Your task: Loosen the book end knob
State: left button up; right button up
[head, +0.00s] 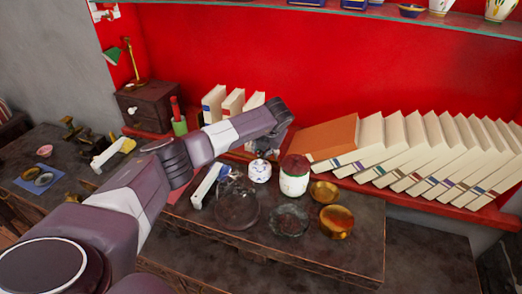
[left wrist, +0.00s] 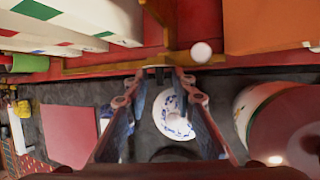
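In the left wrist view a small pale round knob (left wrist: 201,52) shows in front of the red back, near a wooden book end bar (left wrist: 160,14) and rail. My left gripper (left wrist: 162,74) points toward the shelf, its two fingers apart with nothing seen held between them. The knob lies just above and right of the fingertips in that view, outside the gap; I cannot tell the depth between them. In the head view my left gripper (head: 266,147) is beside the orange book, and the knob is hidden there. My right gripper is not in view.
White books (head: 233,104) stand left of the gripper; an orange book (head: 325,137) and several leaning books are right. Below are a blue-patterned white cup (head: 260,171), a white jar with red lid (head: 294,176), glass dishes (head: 289,221) and an amber cup (head: 336,221).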

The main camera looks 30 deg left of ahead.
pick_arm(q)
grip_shut()
jog(key=shift+a, duration=0.1)
jog(key=h+b, duration=0.2)
jog(key=a+n+t+h+b, duration=0.1)
jog(key=h+b, duration=0.2)
jog(key=shift+s+f, duration=0.1)
jog(key=shift+f, duration=0.1)
jog(key=h+b, duration=0.1)
jog(key=t+h+b, duration=0.1)
jog(key=n+h+b, duration=0.1)
jog(key=h, duration=0.1)
jog(key=shift+a+b, duration=0.25)
jog(key=shift+b, duration=0.15)
jog(key=shift+s+t+h+b, duration=0.1)
jog(key=shift+t+h+b, duration=0.3)
jog(key=shift+h+b, duration=0.45)
